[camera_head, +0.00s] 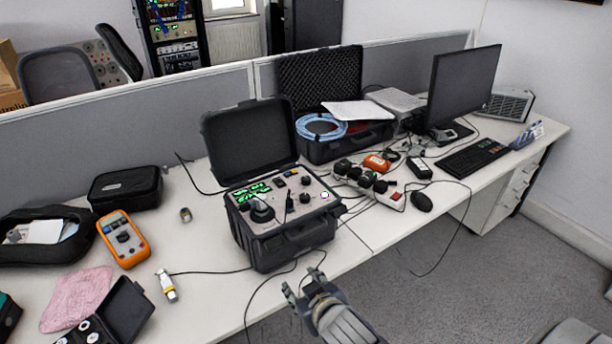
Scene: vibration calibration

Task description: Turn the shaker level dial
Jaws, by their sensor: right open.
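The shaker unit is a black case (285,245) with its lid (248,140) open, standing on the desk in the middle of the view. Its top panel has green lit displays (252,190), a large round black part (262,212) at the front left, and small dark knobs such as one knob (305,198) at the right. I cannot tell which knob is the level dial. My right gripper (304,281) is open and empty, in front of the case and lower in the picture, apart from the panel. My left gripper is not in view.
An orange meter (123,240), a black pouch (126,187) and a pink cloth (77,299) lie to the left. A foam-lined case (345,147) with blue cable stands behind. Plugs and cables (368,180) clutter the right, near a monitor (463,85). Thin cables cross the desk's front edge.

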